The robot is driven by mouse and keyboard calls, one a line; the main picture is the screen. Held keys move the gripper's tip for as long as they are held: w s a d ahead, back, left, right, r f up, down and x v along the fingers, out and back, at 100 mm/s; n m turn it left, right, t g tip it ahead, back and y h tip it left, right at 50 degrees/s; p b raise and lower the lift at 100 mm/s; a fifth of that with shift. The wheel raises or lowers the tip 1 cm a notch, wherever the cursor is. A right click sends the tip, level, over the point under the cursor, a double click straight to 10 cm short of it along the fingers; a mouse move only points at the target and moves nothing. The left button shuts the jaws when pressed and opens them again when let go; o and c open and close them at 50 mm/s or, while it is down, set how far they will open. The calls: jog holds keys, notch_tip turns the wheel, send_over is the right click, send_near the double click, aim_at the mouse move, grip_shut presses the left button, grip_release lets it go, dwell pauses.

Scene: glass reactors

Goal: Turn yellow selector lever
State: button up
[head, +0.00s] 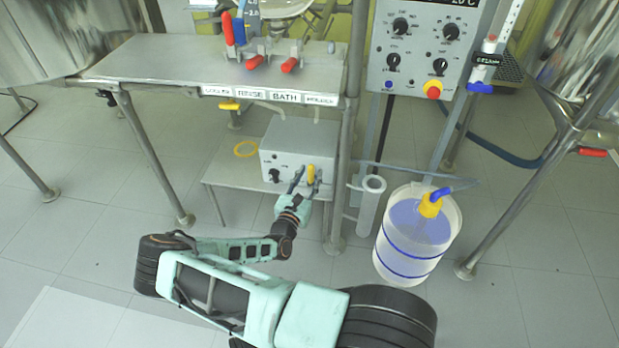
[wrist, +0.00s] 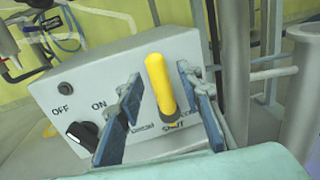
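The yellow selector lever (head: 311,172) is on the front face of a grey control box (head: 285,140) on the low shelf. In the wrist view the lever (wrist: 160,82) stands almost upright, its top leaning slightly left. My gripper (head: 307,181) is in front of the box. In the wrist view my gripper (wrist: 159,85) is open, with one blue-padded finger on each side of the lever. A gap shows on the left; the right finger is closer, and contact is unclear. The label under the lever is partly hidden.
A black ON/OFF knob (wrist: 82,132) is left of the lever. A metal table (head: 200,62) overhangs the shelf, with a vertical post (head: 343,165) just right of the box. A white cylinder (head: 370,205) and a bucket of liquid (head: 417,235) stand further right.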

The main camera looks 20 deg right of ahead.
grip_shut()
dwell(0.3)
